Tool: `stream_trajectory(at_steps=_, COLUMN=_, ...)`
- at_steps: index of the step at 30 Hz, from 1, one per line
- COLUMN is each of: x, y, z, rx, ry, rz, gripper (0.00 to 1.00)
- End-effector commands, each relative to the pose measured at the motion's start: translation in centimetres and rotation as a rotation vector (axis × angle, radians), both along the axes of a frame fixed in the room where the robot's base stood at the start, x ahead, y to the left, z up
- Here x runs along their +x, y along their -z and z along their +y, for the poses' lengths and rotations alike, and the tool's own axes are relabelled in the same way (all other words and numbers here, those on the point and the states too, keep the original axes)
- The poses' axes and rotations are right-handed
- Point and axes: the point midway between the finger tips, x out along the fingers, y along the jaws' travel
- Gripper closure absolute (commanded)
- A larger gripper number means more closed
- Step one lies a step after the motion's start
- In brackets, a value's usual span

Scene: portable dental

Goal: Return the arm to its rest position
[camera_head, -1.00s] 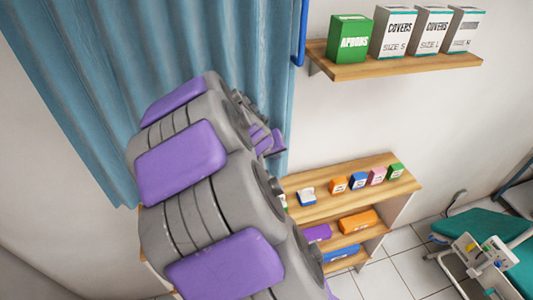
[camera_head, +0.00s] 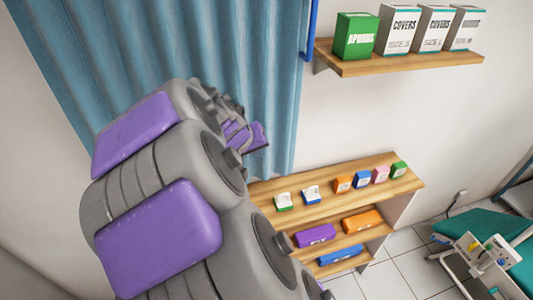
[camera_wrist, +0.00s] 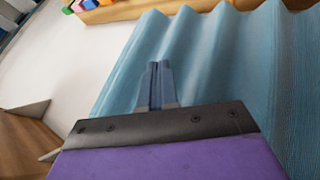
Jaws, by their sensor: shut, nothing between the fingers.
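My grey and purple arm fills the left and lower middle of the head view. My gripper (camera_wrist: 156,82) shows in the wrist view with its two fingers together and nothing between them. It points at the blue curtain (camera_wrist: 215,55), and I cannot tell the gap between them. In the head view my wrist end is partly hidden behind my own arm links, in front of the curtain (camera_head: 190,45).
A wooden shelf unit (camera_head: 300,218) with several small boxes stands right of my arm. A wall shelf (camera_head: 400,60) above holds a green box (camera_head: 356,36) and white cover boxes. A teal dental chair (camera_head: 475,225) is at right. Tiled floor lies between.

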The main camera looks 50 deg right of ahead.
Motion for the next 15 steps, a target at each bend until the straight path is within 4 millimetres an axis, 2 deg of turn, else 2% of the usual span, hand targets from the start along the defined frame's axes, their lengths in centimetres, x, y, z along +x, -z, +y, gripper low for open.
stream_trajectory(at_steps=1, x=0.2, y=-0.8, z=0.4, rx=-0.001, ry=-0.003, rz=-0.005, gripper=1.00)
stream_trajectory(at_steps=6, x=0.3, y=-2.4, z=0.9, rx=0.005, ry=-0.001, rz=-0.002, gripper=1.00)
stream_trajectory(at_steps=15, x=0.1, y=-3.3, z=2.5, rx=0.001, ry=0.000, rz=0.003, gripper=1.00)
